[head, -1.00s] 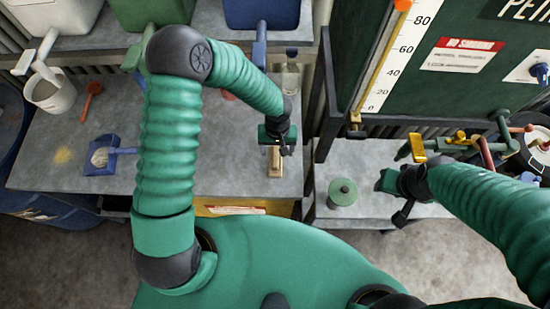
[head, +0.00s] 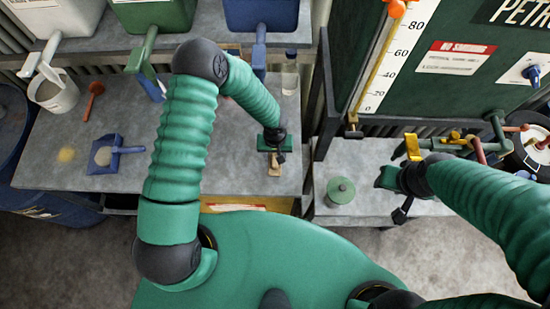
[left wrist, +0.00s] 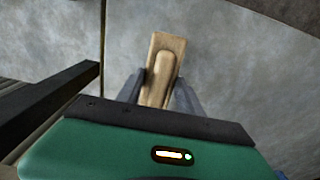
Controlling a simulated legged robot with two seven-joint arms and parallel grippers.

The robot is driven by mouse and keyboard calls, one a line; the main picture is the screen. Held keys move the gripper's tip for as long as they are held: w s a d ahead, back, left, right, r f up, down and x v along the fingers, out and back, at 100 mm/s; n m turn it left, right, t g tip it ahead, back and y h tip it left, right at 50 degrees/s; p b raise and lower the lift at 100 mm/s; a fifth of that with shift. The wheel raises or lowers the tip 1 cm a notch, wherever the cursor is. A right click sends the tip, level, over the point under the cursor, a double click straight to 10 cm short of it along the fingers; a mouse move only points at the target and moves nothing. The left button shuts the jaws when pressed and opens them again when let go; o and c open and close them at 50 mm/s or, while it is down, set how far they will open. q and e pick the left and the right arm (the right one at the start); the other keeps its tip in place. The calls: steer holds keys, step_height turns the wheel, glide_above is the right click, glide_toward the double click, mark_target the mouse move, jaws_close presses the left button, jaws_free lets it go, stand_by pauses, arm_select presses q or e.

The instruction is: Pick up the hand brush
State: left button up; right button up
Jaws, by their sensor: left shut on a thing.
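The hand brush (left wrist: 165,58) is a pale wooden piece with a raised rounded grip, seen between my left fingers in the left wrist view. In the head view its end (head: 274,171) shows just below my left gripper (head: 273,156), over the right part of the grey bench. My left gripper is shut on the brush's grip. The bristles are hidden, and I cannot tell whether the brush touches the bench. My right gripper (head: 388,178) is beside the green round container, far from the brush; its fingers do not show clearly.
The grey bench (head: 220,178) holds a blue dustpan (head: 104,168), a red-handled tool (head: 94,92) and a white bucket (head: 56,94). A clear bottle (head: 290,76) stands behind my left gripper. A green container (head: 342,190) is on the right-hand surface, below a dark green tank (head: 455,95).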

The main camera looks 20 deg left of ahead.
mark_target(275, 155)
arm_select(q)
jaws_close()
steer(key=shift+w+r+b, duration=0.1)
steer(key=shift+r+b, duration=0.4)
steer(key=shift+r, duration=0.25)
steer(key=shift+s+d+r+b, duration=0.15)
steer(key=shift+s+r+b, duration=0.35)
steer(key=shift+r+b, duration=0.3)
steer(key=s+d+r+b, duration=0.1)
steer(key=s+d+b, duration=0.1)
steer(key=s, duration=0.5)
steer(key=s+d+r+b, duration=0.1)
steer(key=s+d+b, duration=0.1)
steer(key=s+b, duration=0.2)
steer(key=s, duration=0.3)
steer(key=shift+s, duration=0.3)
